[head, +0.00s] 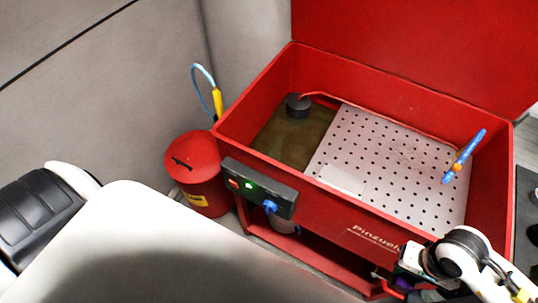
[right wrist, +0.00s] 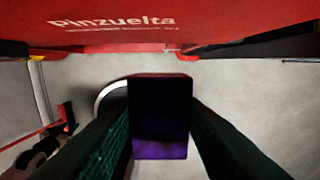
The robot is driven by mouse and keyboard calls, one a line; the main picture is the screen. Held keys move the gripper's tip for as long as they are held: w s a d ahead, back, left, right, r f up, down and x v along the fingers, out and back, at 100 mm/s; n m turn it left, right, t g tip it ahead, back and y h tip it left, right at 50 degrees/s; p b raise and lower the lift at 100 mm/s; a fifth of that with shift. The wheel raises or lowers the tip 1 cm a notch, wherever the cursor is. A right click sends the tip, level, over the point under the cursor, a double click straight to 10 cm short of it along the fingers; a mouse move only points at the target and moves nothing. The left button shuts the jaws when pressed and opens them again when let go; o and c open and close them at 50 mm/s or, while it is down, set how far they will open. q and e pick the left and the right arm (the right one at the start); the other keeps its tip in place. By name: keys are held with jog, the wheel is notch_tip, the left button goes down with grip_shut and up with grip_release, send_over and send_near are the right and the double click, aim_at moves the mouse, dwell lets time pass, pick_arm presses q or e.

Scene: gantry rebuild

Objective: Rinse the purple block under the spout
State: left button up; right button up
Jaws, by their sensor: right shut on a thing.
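The purple block (right wrist: 160,118) is held between the two dark fingers of my right gripper (right wrist: 160,100), with its upper part in shadow. In the head view the right gripper (head: 394,284) is low at the right, in front of the red washing basin and outside it. Only a small bit of purple (head: 403,283) shows there. A blue tube with an orange part (head: 464,157), probably the spout, stands tilted over the right side of the basin. No water is seen coming from it. My left gripper is not in view.
The red basin (head: 262,97) has a raised front wall and a perforated grey plate (head: 385,160) inside. Murky liquid (head: 290,138) lies at its left, with a dark round piece (head: 298,105). A control box (head: 258,188) sits on the front; a red canister (head: 195,165) stands left.

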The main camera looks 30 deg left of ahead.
jog(key=shift+w, duration=0.1)
jog(key=shift+r, duration=0.1)
dwell(0.3)
jog(key=shift+w+a+r, duration=0.15)
jog(key=shift+a+r, duration=0.05)
jog(key=shift+a, duration=0.1)
jog(key=w+a+r+m+t, duration=0.1)
jog(key=w+a+r, duration=0.3)
jog(key=r, duration=0.2)
jog(key=w+a+r+m, duration=0.1)
jog(key=w+a+r, duration=0.25)
jog(key=r, duration=0.25)
jog(key=w+d+f+n+t+y, duration=0.1)
jog(key=w+d+f, duration=0.4)
jog(key=d+f, duration=0.3)
jog(key=w+d+f+n+t+y, duration=0.1)
jog(key=w+d+f, duration=0.4)
jog(key=d, duration=0.5)
jog(key=w+a+f, duration=0.4)
jog(key=w+a, duration=0.1)
jog(key=w, duration=0.4)
jog(key=shift+w+a+f, duration=0.2)
jog(key=shift+w+a, duration=0.2)
